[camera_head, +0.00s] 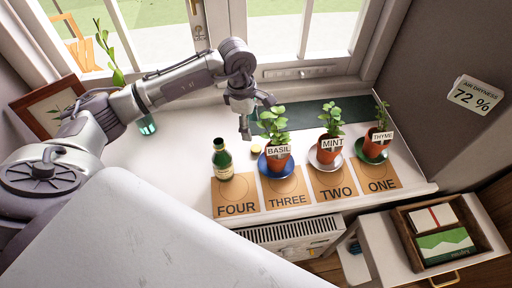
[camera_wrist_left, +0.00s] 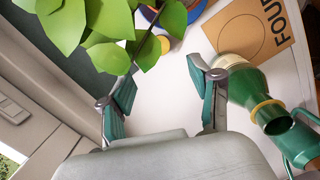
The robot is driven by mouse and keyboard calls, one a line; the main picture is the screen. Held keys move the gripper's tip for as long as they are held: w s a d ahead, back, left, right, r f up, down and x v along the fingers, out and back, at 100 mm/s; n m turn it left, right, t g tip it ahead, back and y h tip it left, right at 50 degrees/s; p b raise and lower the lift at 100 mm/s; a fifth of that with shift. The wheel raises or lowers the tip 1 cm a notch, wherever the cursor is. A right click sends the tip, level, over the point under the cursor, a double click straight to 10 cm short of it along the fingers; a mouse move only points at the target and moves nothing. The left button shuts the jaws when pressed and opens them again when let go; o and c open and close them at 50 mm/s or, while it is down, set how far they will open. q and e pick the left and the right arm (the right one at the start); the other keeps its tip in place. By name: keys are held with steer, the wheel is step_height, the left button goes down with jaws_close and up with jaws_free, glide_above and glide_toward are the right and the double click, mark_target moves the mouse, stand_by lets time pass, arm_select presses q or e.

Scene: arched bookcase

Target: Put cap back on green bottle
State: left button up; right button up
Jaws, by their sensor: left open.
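The green bottle (camera_head: 221,160) stands upright on the mat marked FOUR, and its dark top with a yellowish neck band shows in the left wrist view (camera_wrist_left: 250,88). A small pale yellow round piece, which looks like the cap (camera_head: 256,149), lies on the white sill between the bottle and the basil's blue saucer; it also shows in the left wrist view (camera_wrist_left: 164,44). My left gripper (camera_head: 257,121) is open and empty above the sill, behind the cap and beside the basil. In the wrist view the cap appears beyond the gap between its fingers (camera_wrist_left: 164,82). My right gripper is out of view.
Potted basil (camera_head: 278,163), mint (camera_head: 330,149) and thyme (camera_head: 376,144) stand on saucers to the right; basil leaves are close to my left gripper. A picture frame (camera_head: 45,108) and a glass vase (camera_head: 147,126) stand left.

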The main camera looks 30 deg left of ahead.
mark_target(256, 148)
arm_select(q)
steer(key=shift+d+f, duration=0.15)
steer(key=shift+f, duration=0.85)
steer(key=shift+d+f, duration=0.15)
steer(key=shift+f, duration=0.85)
steer(key=shift+w+d+f+p, duration=0.1)
steer(key=shift+d+f+p, duration=0.1)
steer(key=shift+f, duration=0.65)
steer(key=shift+s+d+f+p, duration=0.1)
steer(key=shift+d+f+p, duration=0.1)
steer(key=shift+f, duration=0.65)
steer(key=shift+w+d+f+p, duration=0.1)
steer(key=shift+f+p, duration=0.1)
steer(key=shift+f, duration=0.65)
steer(key=c, duration=0.8)
